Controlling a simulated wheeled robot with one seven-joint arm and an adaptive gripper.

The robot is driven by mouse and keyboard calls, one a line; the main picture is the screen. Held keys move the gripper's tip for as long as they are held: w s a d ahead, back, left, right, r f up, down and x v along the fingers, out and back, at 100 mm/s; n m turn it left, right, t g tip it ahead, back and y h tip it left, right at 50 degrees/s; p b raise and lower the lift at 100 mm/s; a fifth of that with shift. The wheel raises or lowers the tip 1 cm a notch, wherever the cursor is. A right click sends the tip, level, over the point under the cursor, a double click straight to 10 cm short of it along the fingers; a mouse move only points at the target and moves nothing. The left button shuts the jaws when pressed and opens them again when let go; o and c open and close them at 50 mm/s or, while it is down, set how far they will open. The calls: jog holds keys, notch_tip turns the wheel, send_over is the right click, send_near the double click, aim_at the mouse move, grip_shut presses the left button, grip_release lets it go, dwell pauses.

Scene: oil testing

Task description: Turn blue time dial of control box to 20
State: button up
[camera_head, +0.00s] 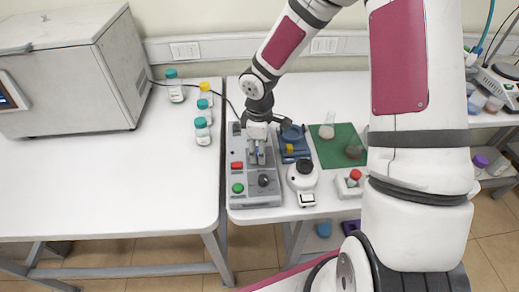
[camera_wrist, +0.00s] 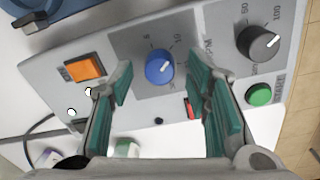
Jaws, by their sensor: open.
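The control box (camera_head: 256,194) is a grey panel on the right-hand table, under my arm. Its blue time dial (camera_wrist: 160,67) shows in the wrist view on a darker grey square, with a white pointer mark on its right side. The numbers around it are too small to read surely. My gripper (camera_wrist: 158,92) is open, with its two teal-padded fingers on either side of the dial in the picture. I cannot tell whether the fingers touch it. In the head view my gripper (camera_head: 258,156) is over the box and hides the blue dial.
A black-topped white device (camera_head: 303,178) stands close right. Several capped bottles (camera_head: 203,122) stand left; the left table's front is clear.

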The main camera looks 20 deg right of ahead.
jog(key=shift+f, duration=0.35)
jog(key=shift+c, duration=0.5)
grip_shut()
jog(key=shift+m, duration=0.3)
jog(key=m, duration=1.1)
jog(key=shift+w+b, duration=0.1)
jog(key=shift+b, duration=0.2)
